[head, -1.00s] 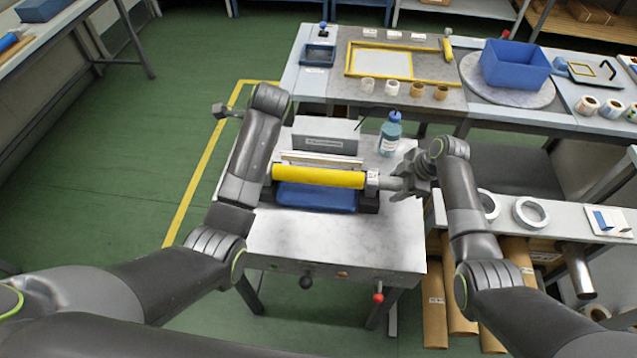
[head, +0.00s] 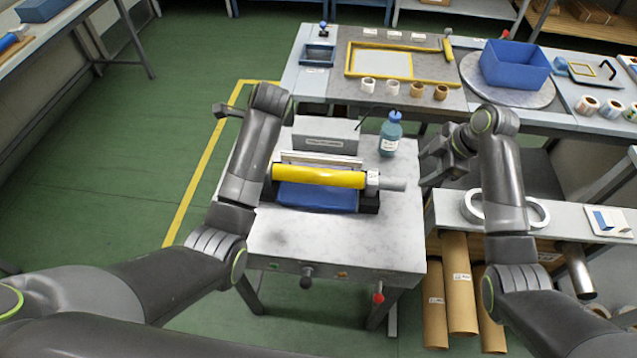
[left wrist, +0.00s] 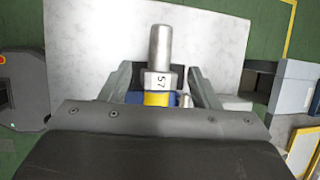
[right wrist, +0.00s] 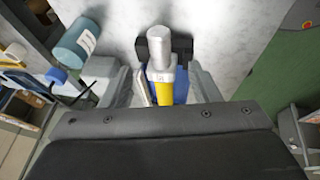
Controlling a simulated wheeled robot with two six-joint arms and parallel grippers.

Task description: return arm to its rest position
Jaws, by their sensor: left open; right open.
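A yellow roll (head: 320,176) on a grey metal shaft lies across the blue-and-black rewinder cradle (head: 316,198) on the grey machine table (head: 340,245). The shaft's bare right end (head: 393,184) sticks out. My right gripper (head: 428,163) is open and empty, to the right of that end and apart from it. The right wrist view shows the shaft end (right wrist: 159,50) ahead, between the open fingers (right wrist: 165,85). In the left wrist view the left fingers (left wrist: 160,88) are open on either side of the labelled shaft end (left wrist: 158,50).
A grey box (head: 325,134) and a blue-capped bottle (head: 390,135) stand at the table's back. A side shelf with white rings (head: 472,207) and brown tubes (head: 459,290) lies below my right arm. Green floor is free at left.

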